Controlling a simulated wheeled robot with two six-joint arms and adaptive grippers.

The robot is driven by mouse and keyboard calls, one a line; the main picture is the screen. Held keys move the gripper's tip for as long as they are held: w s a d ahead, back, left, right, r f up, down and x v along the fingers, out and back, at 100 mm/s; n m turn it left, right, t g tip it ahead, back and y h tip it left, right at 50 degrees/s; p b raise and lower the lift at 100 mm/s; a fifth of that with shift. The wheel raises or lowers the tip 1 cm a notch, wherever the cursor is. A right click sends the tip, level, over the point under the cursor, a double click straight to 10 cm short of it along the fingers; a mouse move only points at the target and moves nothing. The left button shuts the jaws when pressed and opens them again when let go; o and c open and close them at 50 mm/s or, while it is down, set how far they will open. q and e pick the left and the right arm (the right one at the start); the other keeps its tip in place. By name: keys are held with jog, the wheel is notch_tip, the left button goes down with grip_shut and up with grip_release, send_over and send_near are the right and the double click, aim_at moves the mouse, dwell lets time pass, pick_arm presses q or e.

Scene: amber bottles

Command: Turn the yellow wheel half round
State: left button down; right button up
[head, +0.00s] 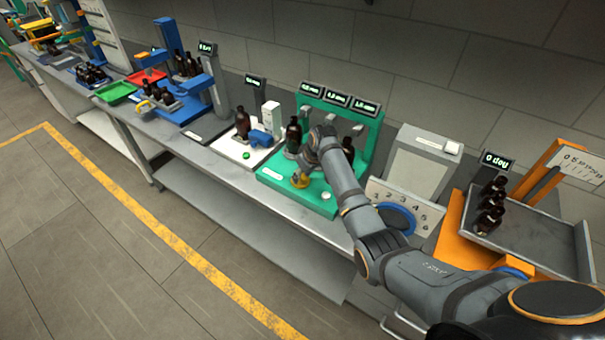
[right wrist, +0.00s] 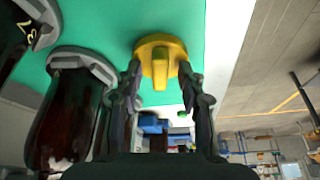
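The yellow wheel (head: 300,181) sits on the green station (head: 318,203), low in front of the amber bottles, partly hidden by my right gripper (head: 306,168) in the head view. In the right wrist view the wheel (right wrist: 160,43) is a round yellow disc with a raised bar across it. My right gripper (right wrist: 159,78) is open, with one finger on each side of the bar and visible gaps between. My left gripper is not in view.
An amber bottle (head: 293,134) stands on the green station left of my gripper; another (head: 348,149) stands behind my arm. A large bottle (right wrist: 66,115) is close beside one finger in the wrist view. A white station (head: 232,148) stands to the left.

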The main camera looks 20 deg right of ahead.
jog(key=shift+c, duration=0.3)
grip_shut()
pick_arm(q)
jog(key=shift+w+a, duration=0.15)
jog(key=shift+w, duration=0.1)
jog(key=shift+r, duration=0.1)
pick_arm(e)
jog(key=shift+d+n, duration=0.15)
jog(key=shift+n, duration=0.45)
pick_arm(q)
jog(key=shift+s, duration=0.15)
pick_arm(e)
jog(key=shift+w+n+g+y, duration=0.1)
jog(key=shift+n+g+y, duration=0.3)
jog(key=shift+n, duration=0.6)
jog(key=shift+o, duration=0.3)
grip_release()
